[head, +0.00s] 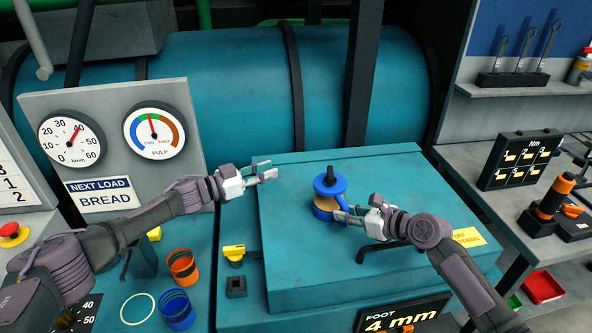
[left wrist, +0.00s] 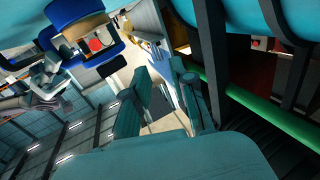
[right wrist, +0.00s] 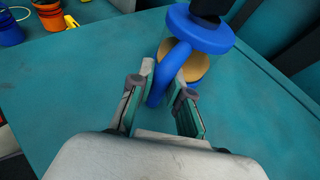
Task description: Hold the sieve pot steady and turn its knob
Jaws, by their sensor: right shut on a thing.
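The sieve pot (head: 328,187) stands on the teal machine top (head: 395,195). It has a blue lid with a black knob (head: 330,172), a tan middle and a blue base. My right gripper (head: 343,217) is shut on the pot's blue handle (right wrist: 168,75), which shows between its fingers in the right wrist view. My left gripper (head: 268,170) is open and empty, left of the pot and apart from it. In the left wrist view, the pot (left wrist: 78,28) shows at the upper left, beyond the separated fingers (left wrist: 160,98).
A black bar handle (head: 384,250) is on the machine top below my right gripper. An orange cup (head: 182,266) and a blue cup (head: 177,308) stand at the lower left. A gauge panel (head: 115,110) rises behind my left arm. The machine top between left gripper and pot is clear.

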